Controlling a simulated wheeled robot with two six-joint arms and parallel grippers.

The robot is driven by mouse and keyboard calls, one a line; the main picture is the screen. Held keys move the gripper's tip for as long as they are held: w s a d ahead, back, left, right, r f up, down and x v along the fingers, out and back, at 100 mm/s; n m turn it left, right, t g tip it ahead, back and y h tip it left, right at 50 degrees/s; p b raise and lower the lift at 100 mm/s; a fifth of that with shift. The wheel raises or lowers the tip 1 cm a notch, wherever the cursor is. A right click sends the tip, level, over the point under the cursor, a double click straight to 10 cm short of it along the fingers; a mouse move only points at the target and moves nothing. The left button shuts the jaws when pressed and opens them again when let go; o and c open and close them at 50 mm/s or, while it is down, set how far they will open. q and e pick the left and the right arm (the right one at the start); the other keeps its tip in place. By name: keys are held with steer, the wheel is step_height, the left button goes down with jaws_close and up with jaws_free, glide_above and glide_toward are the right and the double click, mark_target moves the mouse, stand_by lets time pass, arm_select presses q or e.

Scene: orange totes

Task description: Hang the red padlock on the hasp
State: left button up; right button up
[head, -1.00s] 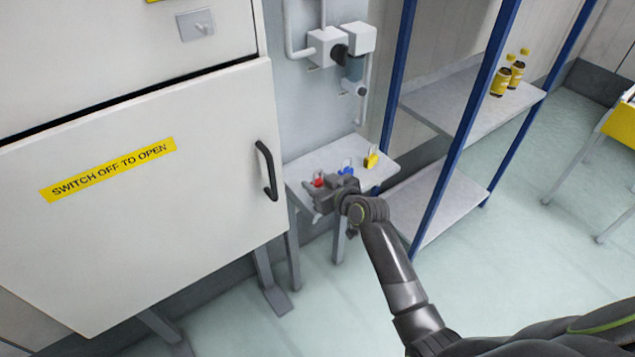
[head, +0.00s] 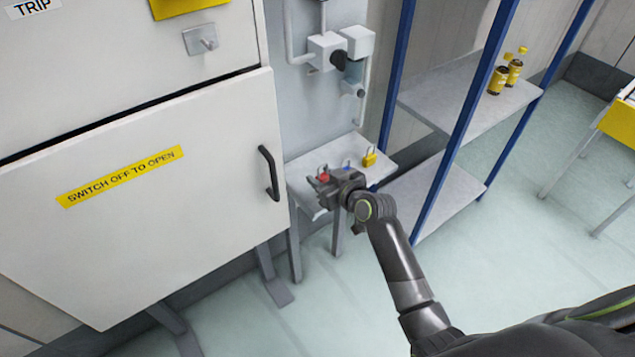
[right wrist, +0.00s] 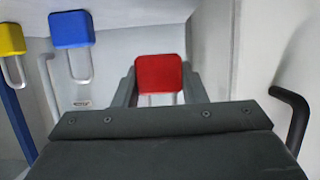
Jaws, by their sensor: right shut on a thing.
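The red padlock (head: 323,177) is at the left end of the small shelf, partly covered by my right gripper (head: 322,180). In the right wrist view the red padlock (right wrist: 160,74) sits between my two fingers, and they are shut on it. Its shackle is mostly hidden behind the gripper body. I cannot tell whether the padlock still touches the shelf. The hasp (head: 201,40) looks to be the grey plate with a projecting piece on the upper white cabinet panel, well up and left of the gripper. My left gripper is not in view.
A blue padlock (head: 346,164) and a yellow padlock (head: 369,158) stand on the small shelf (head: 305,167). The cabinet door's black handle (head: 269,173) is close left of the gripper. A blue-posted rack (head: 455,130) stands to the right.

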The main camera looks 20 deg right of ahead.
steer(key=s+d+p, duration=0.1)
steer(key=s+d, duration=0.1)
steer(key=s, duration=0.5)
steer(key=shift+s+d, duration=0.3)
steer(key=shift+d, duration=0.1)
stand_by(1.1)
